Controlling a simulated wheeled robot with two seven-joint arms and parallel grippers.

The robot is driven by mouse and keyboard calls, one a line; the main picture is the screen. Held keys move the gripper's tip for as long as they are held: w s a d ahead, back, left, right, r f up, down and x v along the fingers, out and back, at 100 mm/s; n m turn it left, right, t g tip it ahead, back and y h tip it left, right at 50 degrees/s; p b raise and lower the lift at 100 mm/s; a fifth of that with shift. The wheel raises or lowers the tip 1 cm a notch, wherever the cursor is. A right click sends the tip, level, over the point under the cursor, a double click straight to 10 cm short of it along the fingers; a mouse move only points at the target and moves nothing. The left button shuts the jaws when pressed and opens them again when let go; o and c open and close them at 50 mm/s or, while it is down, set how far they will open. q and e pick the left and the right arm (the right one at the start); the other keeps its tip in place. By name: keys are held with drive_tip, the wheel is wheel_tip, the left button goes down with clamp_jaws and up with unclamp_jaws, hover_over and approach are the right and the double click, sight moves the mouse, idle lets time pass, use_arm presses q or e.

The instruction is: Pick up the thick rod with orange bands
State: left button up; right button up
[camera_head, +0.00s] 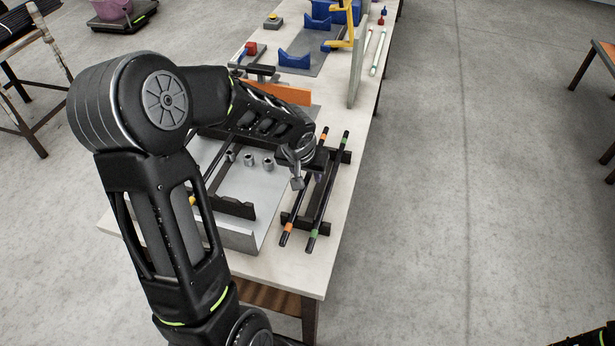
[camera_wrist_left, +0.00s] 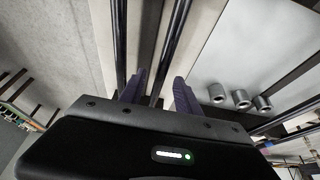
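The thick black rod with orange bands (camera_head: 292,216) lies across a black rack (camera_head: 318,223) at the table's right edge. A black rod with green bands (camera_head: 325,197) lies beside it on the right. My left gripper (camera_head: 299,182) is over the middle of the orange-banded rod and hides part of it. In the left wrist view, the open purple fingers of the left gripper (camera_wrist_left: 159,92) stand on either side of a rod (camera_wrist_left: 172,50), the one nearer the metal cylinders. Contact cannot be told. The bands are out of that view. My right gripper is not in view.
Several grey metal cylinders (camera_head: 249,160) stand on a grey tray (camera_head: 270,206) left of the rack. An orange block (camera_head: 290,93) and blue holders (camera_head: 294,59) lie further back. Open floor (camera_head: 450,200) is to the right of the table.

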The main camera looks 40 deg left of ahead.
use_arm(q)
drive_tip(key=shift+c, duration=0.2)
idle(0.4)
clamp_jaws()
idle(0.3)
